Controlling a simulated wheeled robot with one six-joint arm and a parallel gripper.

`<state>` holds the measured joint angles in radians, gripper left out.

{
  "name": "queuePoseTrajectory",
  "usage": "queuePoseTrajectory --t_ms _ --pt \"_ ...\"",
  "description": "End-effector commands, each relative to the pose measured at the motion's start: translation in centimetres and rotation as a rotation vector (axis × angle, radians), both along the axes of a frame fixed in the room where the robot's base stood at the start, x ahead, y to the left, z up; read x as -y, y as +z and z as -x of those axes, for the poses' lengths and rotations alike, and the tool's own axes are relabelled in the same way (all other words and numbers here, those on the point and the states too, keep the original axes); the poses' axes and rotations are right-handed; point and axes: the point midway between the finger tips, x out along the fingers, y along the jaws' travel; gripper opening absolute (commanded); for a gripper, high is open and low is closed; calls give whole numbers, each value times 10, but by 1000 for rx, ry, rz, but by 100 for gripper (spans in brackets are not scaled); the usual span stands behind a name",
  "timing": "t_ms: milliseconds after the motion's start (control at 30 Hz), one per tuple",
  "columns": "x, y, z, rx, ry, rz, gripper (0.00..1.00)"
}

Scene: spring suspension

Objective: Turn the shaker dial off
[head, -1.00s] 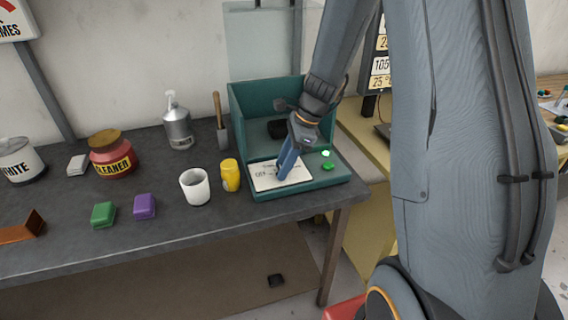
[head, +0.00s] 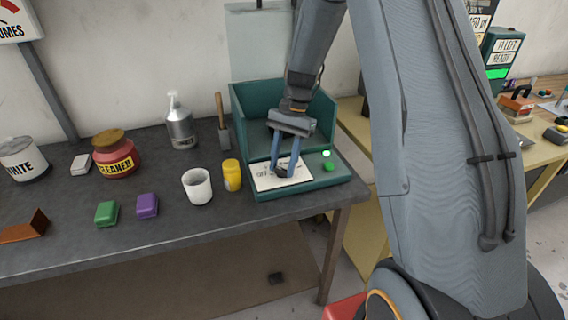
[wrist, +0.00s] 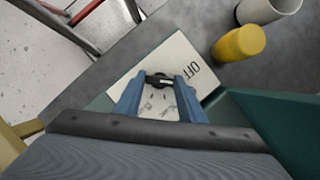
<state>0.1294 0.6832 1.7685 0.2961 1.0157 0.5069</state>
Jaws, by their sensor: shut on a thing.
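The shaker (head: 322,106) is a dark teal box with a low front deck at the right end of the grey bench. A white plate on the deck is marked OFF at its left side. The black dial (head: 281,171) sits on this plate, and it also shows in the wrist view (wrist: 159,80). My gripper (head: 283,170) points down over the plate with its blue fingers on either side of the dial. In the wrist view the fingertips (wrist: 159,84) are shut on the dial. A pale mark shows on the dial there. The rest of the plate's lettering is too small to read.
A green lamp and green button (head: 327,166) sit on the deck right of the plate. A yellow jar (head: 232,175) and white cup (head: 197,187) stand close to the shaker's left. Purple (head: 147,206) and green (head: 106,213) blocks lie farther left.

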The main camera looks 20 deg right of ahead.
Motion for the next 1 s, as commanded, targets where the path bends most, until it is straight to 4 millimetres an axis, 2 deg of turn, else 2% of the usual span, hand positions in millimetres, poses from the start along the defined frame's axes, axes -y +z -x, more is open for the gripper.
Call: queuePoseTrajectory --t_ms 200,500,1000 --pt "-2 0 -2 0 184 0 14" --pt "-3 0 -2 1 362 -1 14" --pt "-3 0 -2 -1 444 -2 14"
